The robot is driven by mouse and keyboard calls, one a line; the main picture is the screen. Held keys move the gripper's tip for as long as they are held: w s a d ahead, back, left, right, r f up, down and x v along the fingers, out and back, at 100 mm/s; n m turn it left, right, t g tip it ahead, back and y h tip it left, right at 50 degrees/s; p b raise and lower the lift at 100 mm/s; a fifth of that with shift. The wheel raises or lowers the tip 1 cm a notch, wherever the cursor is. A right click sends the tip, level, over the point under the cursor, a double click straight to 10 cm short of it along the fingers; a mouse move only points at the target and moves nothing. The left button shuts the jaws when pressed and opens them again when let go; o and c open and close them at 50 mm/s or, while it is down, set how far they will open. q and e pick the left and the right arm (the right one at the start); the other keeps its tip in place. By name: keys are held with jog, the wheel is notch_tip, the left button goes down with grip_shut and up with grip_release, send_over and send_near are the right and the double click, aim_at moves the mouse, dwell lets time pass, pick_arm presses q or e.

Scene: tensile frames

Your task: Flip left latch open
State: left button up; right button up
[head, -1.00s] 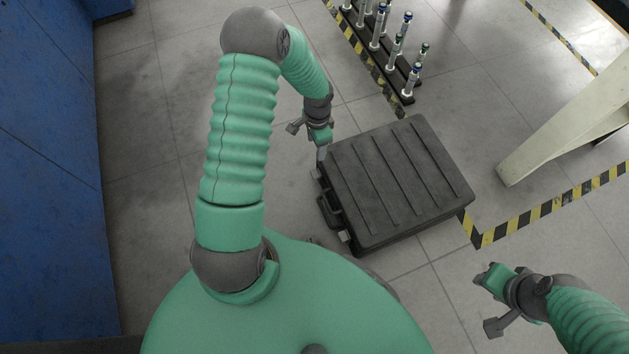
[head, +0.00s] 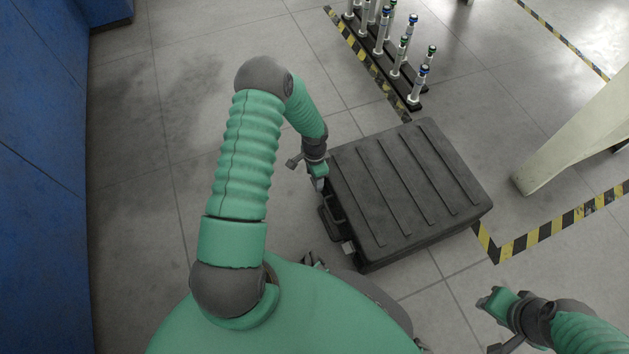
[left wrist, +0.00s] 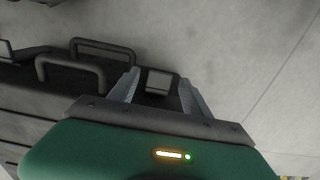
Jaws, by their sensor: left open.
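A dark grey case (head: 405,190) with a ribbed lid lies closed on the floor in the head view. My left gripper (head: 319,182) points down at the far end of its handle side. In the left wrist view, the open left gripper (left wrist: 158,86) has one finger on each side of a small light grey latch (left wrist: 160,82). I cannot tell whether the fingers touch it. A second light latch (head: 348,248) shows at the near end of that side in the head view. My right gripper (head: 490,299) is away from the case, at lower right; its jaw opening is unclear.
The case handle (head: 328,224) sits between the latches and shows beside my left gripper in the wrist view (left wrist: 72,64). A rack of tubes (head: 402,60) stands beyond the case. A pale beam (head: 575,135) is at right, a blue cabinet (head: 40,180) at left. The floor left of the case is clear.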

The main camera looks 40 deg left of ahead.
pick_arm(q)
jog(key=shift+c, duration=0.2)
grip_shut()
dwell(1.3)
